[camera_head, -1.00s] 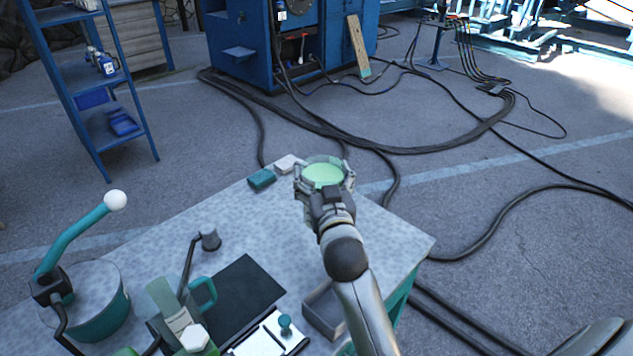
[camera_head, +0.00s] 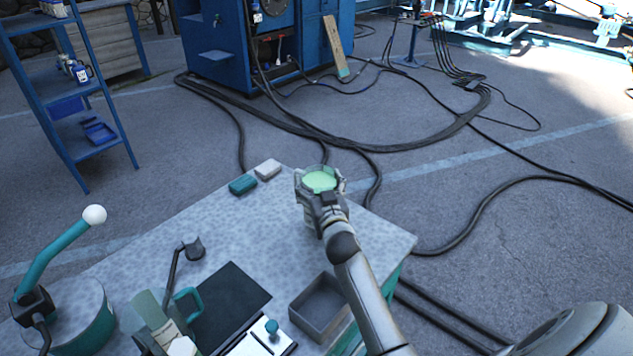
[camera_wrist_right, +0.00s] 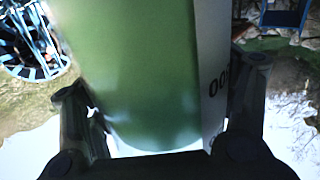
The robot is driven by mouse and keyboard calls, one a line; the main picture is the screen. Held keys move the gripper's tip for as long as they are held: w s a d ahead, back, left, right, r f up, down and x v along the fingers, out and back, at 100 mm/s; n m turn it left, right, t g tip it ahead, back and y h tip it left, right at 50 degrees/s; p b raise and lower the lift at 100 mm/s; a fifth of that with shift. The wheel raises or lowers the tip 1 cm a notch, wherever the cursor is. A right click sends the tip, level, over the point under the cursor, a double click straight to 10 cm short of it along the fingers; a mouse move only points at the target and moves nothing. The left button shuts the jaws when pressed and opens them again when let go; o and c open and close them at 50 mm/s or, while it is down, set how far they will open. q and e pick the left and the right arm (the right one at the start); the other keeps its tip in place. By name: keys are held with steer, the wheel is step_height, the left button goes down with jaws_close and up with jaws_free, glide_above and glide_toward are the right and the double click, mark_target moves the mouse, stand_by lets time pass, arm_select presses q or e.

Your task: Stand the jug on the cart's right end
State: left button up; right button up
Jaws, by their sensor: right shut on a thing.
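The jug (camera_head: 319,180) shows in the head view as a round light-green top inside my right gripper (camera_head: 320,192). The gripper is shut on it, over the right part of the cart (camera_head: 375,232), which has a speckled grey top. Whether its base touches the top is hidden by the gripper and arm. In the right wrist view, the jug's green side (camera_wrist_right: 135,70) with a white marked strip fills the space between the fingers (camera_wrist_right: 160,130). My left gripper is not in view.
A teal block (camera_head: 243,186) and a whitish block (camera_head: 267,169) lie at the cart's back edge. An open grey box (camera_head: 318,303), a black mat (camera_head: 230,303) and a teal drum (camera_head: 75,325) with a crank stand nearer. Cables (camera_head: 480,215) cross the floor beyond.

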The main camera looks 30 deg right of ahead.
mark_target(316, 185)
steer(key=shift+f, duration=1.4)
steer(key=shift+f, duration=0.1)
steer(key=o, duration=1.8)
steer(key=shift+f, duration=0.15)
steer(key=shift+s, duration=0.1)
steer(key=v, duration=0.7)
steer(key=shift+s+b, duration=0.2)
steer(key=shift+b, duration=0.2)
